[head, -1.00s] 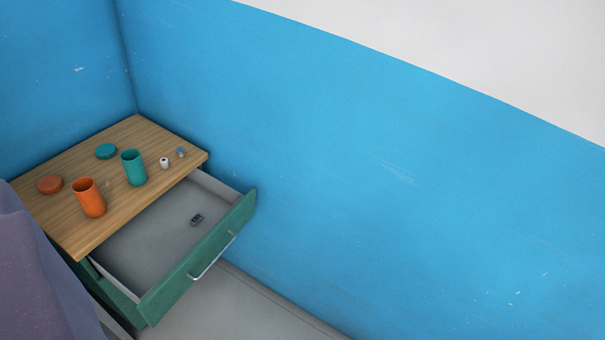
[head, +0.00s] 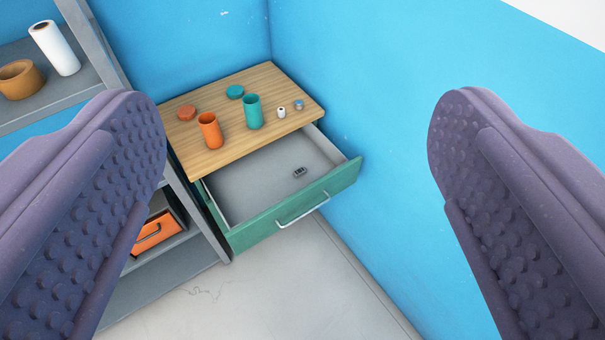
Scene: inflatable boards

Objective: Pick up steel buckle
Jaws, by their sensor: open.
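The steel buckle (head: 300,172) is a small dark grey metal piece lying on the grey floor of an open drawer, toward its right front part. The drawer (head: 300,200) has a green front with a pale bar handle and is pulled out from under a wooden top. My gripper (head: 298,135) is open and empty. Its two purple studded fingers stand wide apart at the left and right of the view, well short of the drawer. The buckle shows between them, in full view.
On the wooden top (head: 215,152) stand an orange cup (head: 210,131), a teal cup (head: 253,112), an orange lid (head: 187,112), a teal lid (head: 235,92), a small white item (head: 281,112) and a small blue-grey item (head: 299,104). Grey shelving (head: 172,262) is left; blue wall right. The floor ahead is clear.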

